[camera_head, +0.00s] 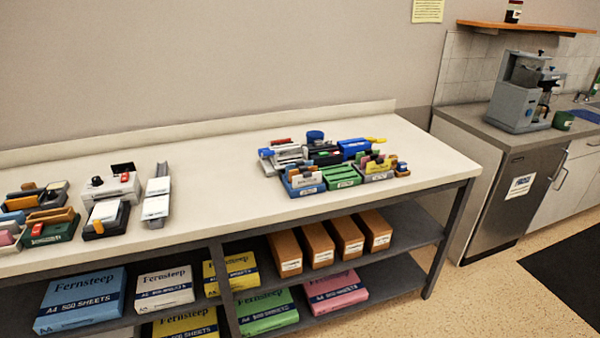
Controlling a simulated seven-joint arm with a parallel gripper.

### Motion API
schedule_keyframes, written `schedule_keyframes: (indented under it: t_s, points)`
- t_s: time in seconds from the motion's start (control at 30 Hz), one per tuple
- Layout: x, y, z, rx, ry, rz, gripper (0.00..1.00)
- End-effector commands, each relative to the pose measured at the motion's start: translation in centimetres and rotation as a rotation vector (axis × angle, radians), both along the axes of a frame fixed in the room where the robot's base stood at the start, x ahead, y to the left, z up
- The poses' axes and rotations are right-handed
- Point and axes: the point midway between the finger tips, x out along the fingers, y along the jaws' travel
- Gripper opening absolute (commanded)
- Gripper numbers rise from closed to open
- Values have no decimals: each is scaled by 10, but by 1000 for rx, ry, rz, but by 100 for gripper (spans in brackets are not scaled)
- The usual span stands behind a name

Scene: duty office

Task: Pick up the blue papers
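The blue papers are a blue ream pack (80,299) marked "Fernsteep A4 500 sheets". The pack sits at the lower left, on the shelf under the long white-topped table (230,200). Its front label faces me, and its lower edge is close to the bottom of the picture. A white ream (165,287) lies to its right, with a gap between them. My gripper is not in view.
Yellow (232,273), green (266,312) and pink (336,291) reams and brown boxes (317,243) fill the shelves. A table leg (224,290) stands among them. Office supplies crowd the tabletop.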

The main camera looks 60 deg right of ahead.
Motion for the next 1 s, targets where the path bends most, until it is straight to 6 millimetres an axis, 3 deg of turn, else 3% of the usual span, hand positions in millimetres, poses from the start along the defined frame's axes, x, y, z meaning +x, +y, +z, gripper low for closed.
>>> schedule_keyframes:
  t_s: [0.07,0.77,1.0]
  points:
    - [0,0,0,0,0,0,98]
    - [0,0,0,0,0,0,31]
    - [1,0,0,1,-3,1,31]
